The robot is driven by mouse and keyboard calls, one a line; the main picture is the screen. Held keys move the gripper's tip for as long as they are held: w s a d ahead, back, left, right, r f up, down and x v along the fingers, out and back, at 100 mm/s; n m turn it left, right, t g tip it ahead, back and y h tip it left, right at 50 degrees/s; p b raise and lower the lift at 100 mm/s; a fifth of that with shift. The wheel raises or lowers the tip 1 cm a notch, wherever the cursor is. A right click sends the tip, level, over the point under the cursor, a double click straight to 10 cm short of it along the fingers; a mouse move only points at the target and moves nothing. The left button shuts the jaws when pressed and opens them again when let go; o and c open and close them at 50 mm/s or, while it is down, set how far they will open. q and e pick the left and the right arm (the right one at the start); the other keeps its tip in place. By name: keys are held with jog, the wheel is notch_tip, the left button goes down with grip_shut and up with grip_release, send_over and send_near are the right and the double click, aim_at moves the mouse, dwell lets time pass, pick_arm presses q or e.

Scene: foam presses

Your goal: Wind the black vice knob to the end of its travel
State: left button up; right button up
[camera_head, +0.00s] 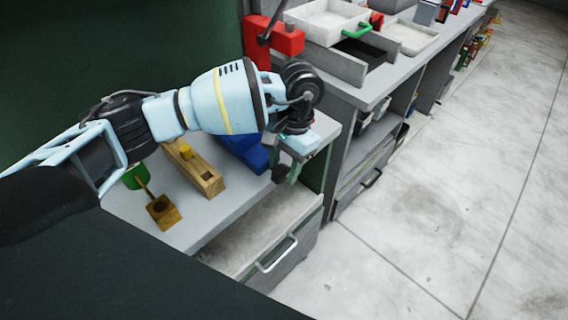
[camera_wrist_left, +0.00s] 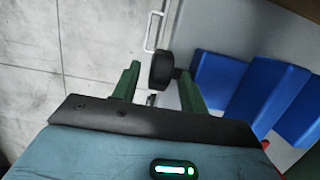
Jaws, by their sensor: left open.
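The blue vice (camera_head: 243,150) sits on the grey bench near its front edge; its blue blocks (camera_wrist_left: 265,100) fill the right of the left wrist view. The black vice knob (camera_head: 279,173) sticks out past the bench edge and is partly covered by my gripper. In the left wrist view the round black knob (camera_wrist_left: 161,70) shows between the green fingers, nearer the right one. My left gripper (camera_head: 290,171) is open around or just above the knob, pointing down. I cannot tell whether a finger touches it. My right gripper is not in view.
A red vice (camera_head: 287,39) stands on the farther bench. A drawer with a metal handle (camera_head: 277,254) is below. The floor (camera_head: 430,210) is clear.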

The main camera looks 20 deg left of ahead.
pick_arm(q)
jog(key=b+v, duration=0.1)
jog(key=v, duration=0.6)
jog(key=shift+r, duration=0.45)
jog(key=shift+c, duration=0.3)
